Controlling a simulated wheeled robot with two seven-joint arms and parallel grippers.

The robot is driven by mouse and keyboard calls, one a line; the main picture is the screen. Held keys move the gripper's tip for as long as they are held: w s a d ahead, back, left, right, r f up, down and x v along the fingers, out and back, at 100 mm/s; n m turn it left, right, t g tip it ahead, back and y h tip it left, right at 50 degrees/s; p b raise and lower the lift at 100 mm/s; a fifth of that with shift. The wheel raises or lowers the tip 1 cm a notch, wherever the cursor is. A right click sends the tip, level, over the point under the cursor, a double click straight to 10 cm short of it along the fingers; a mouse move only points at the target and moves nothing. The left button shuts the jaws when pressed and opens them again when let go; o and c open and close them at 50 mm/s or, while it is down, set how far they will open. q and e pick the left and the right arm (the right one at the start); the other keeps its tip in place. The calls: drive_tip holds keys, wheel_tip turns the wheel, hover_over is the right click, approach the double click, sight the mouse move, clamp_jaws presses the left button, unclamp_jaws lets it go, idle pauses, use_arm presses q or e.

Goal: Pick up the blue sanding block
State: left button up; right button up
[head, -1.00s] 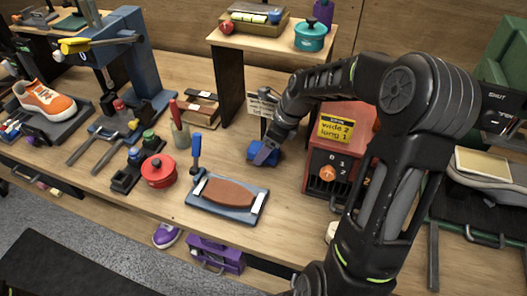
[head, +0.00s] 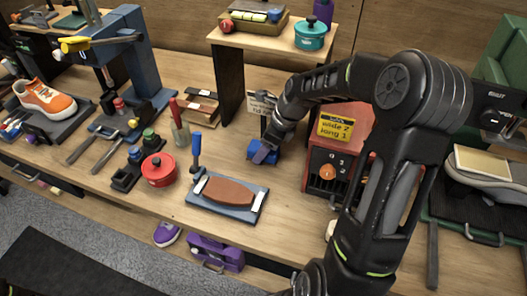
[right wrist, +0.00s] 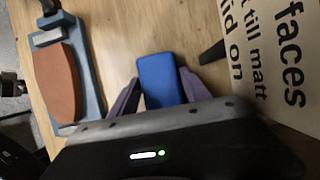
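The blue sanding block (head: 258,150) lies on the wooden bench in the head view, left of the red machine. My right gripper (head: 266,152) reaches down over it and partly hides it. In the right wrist view the block (right wrist: 161,80) sits between the two fingers (right wrist: 160,88). The fingers stand on either side of it, with their tips very near its edges. They look open around it, though contact is hard to judge. The block appears to rest on the bench. My left gripper is not in view.
A blue tray (head: 190,204) with a brown pad stands left of the gripper, with a blue-handled tool (head: 196,150) beside it. A printed card (right wrist: 275,60) stands close on the right. The red machine (head: 320,172) is right of the gripper.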

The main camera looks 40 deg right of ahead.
drive_tip(key=c, duration=1.1)
drive_tip(key=shift+r, duration=0.1)
wheel_tip(320, 180, up, 7)
drive_tip(key=p, duration=0.6)
drive_tip(key=s+a+p, duration=0.1)
drive_tip(key=s+a, duration=0.2)
drive_tip(key=s, duration=0.1)
drive_tip(key=s+a, duration=0.3)
drive_tip(key=s, duration=0.1)
drive_tip(key=s+a+p, duration=0.1)
drive_tip(key=s+a, duration=0.2)
drive_tip(key=s, duration=0.1)
drive_tip(key=shift+s+a+r+p, duration=0.1)
drive_tip(key=shift+s+p, duration=0.1)
drive_tip(key=shift+p, duration=0.15)
drive_tip(key=s+a+f+b, duration=0.1)
drive_tip(key=b, duration=0.3)
drive_tip(key=shift+s, duration=0.1)
drive_tip(key=shift+s+a+r+b, duration=0.35)
drive_tip(key=shift+s+b, duration=0.1)
drive_tip(key=shift+b, duration=0.3)
drive_tip(key=shift+d, duration=0.1)
